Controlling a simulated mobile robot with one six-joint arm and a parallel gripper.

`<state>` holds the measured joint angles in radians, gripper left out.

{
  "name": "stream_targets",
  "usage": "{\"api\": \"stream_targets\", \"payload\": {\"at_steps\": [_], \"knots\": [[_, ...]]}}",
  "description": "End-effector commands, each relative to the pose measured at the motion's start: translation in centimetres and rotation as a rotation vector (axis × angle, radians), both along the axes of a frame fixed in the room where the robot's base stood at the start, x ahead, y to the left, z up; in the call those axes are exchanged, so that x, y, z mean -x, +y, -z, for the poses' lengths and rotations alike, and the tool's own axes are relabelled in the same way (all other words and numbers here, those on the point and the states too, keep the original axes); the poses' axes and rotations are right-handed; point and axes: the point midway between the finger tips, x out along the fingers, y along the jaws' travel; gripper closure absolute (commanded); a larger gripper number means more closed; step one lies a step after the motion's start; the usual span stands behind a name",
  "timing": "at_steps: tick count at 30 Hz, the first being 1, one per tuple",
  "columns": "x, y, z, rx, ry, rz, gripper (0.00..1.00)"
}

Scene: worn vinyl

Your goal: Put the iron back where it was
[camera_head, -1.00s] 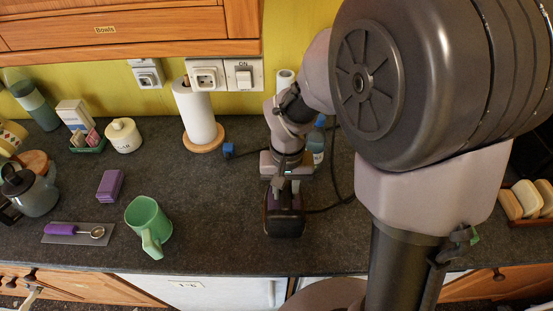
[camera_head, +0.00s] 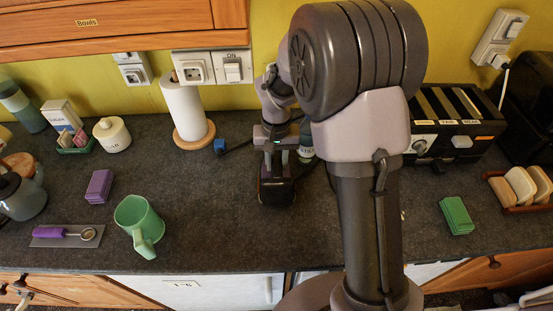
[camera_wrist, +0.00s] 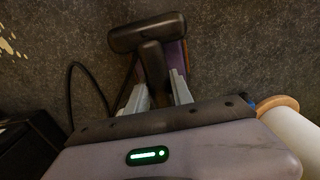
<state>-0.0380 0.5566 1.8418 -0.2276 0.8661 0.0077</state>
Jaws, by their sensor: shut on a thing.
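The iron (camera_head: 276,192) is dark, with a little purple on its side, and is seen in the head view at the middle of the dark worktop. My gripper (camera_head: 275,168) is above it and shut on it. In the wrist view, the iron's black T-shaped handle (camera_wrist: 150,38) lies between the two grey fingers of my gripper (camera_wrist: 158,92). The iron's underside is hidden, so I cannot tell whether it touches the worktop.
A blue plug (camera_head: 220,146) and dark cord lie behind the iron. A paper towel roll (camera_head: 184,108) stands back left, a green mug (camera_head: 139,222) front left. A black toaster (camera_head: 455,125) and green block (camera_head: 456,215) are at right. Worktop between mug and iron is clear.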

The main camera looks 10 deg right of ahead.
Motion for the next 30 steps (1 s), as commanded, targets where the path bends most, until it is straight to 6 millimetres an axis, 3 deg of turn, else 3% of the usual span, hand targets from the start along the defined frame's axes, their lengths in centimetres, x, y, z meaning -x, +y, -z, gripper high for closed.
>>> {"api": "stream_targets", "payload": {"at_steps": [6, 7, 10, 20, 23, 30], "knots": [[-0.1, 0.0, 0.1, 0.0, -0.003, 0.0, 1.0], [0.0, 0.0, 0.2, 0.0, 0.0, 0.0, 0.71], [0.0, 0.0, 0.1, 0.0, 0.0, 0.0, 0.51], [0.0, 0.0, -0.3, 0.0, -0.001, 0.0, 0.51], [-0.1, 0.0, -2.0, 0.0, -0.003, 0.0, 0.51], [-0.1, 0.0, -9.0, 0.0, -0.004, -0.001, 0.51]]}}
